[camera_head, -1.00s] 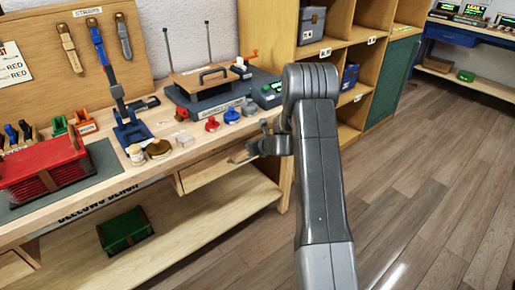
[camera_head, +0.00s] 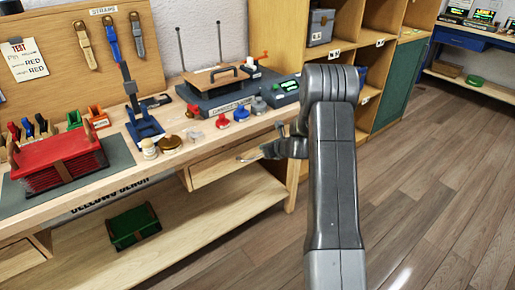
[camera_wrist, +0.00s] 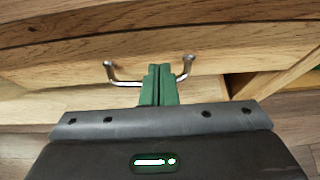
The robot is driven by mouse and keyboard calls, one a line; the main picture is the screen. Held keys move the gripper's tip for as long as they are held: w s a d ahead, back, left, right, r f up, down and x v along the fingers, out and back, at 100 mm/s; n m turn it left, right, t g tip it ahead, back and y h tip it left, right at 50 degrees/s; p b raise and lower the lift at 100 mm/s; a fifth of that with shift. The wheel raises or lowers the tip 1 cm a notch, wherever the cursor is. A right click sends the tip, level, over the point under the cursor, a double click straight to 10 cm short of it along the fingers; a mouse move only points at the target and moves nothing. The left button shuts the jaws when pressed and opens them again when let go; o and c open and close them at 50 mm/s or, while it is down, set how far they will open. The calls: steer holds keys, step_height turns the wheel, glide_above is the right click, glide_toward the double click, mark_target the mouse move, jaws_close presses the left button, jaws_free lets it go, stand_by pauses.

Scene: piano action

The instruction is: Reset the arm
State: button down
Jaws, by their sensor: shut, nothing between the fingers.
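My gripper (camera_wrist: 160,70) is shut and empty, with its two green fingers together in the wrist view. They point at a wooden drawer front (camera_wrist: 60,64) and overlap the middle of its metal bar handle (camera_wrist: 123,83). I cannot tell whether they touch it. In the head view my arm rises at the middle right and bends over. My gripper there is a small dark shape beside the handle (camera_head: 247,159) of the bench drawer (camera_head: 222,166), its fingertips hard to make out.
The bench top holds a red bellows-like box (camera_head: 60,162), a blue stand (camera_head: 143,125), small knobs and a dark machine (camera_head: 225,95). Wooden cubbies (camera_head: 385,60) stand behind my arm. The floor (camera_head: 440,200) at right is clear.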

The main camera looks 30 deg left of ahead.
steer(key=v, duration=0.9)
steer(key=shift+d, duration=0.35)
steer(key=shift+r, duration=0.1)
glide_toward(254, 143)
steer(key=x, duration=0.4)
steer(key=shift+w+a+f+p, duration=0.1)
steer(key=shift+a+f+p, duration=0.15)
steer(key=shift+f+p, duration=0.15)
steer(key=shift+w+a, duration=0.25)
steer(key=shift+a, duration=0.3)
steer(key=shift+d, duration=0.1)
